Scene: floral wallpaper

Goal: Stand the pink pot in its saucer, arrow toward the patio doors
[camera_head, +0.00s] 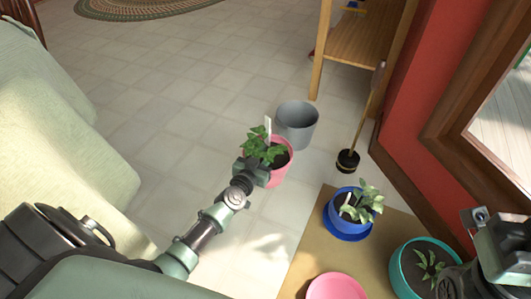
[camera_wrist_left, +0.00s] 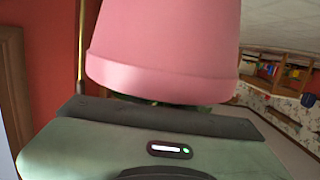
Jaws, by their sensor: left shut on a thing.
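The pink pot (camera_head: 279,171) holds a leafy green plant and a white tag. My left gripper (camera_head: 262,174) is shut on its near left side; in the head view the pot looks roughly upright. The pot (camera_wrist_left: 165,50) fills the upper middle of the left wrist view, its rim band lowest in the picture. No arrow shows on it in either view. The pink saucer (camera_head: 336,288) lies empty on the tan mat at the bottom, cut by the frame edge. Part of my right arm shows at the lower right; its fingers are not clear.
A grey bucket (camera_head: 297,125) stands just behind the pot. On the tan mat (camera_head: 312,235) are a blue pot (camera_head: 342,208) on a blue saucer and a teal pot (camera_head: 402,277). A wooden shelf, a long-handled tool and a wood-framed glass door (camera_head: 506,115) are beyond. Draped cloth is left.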

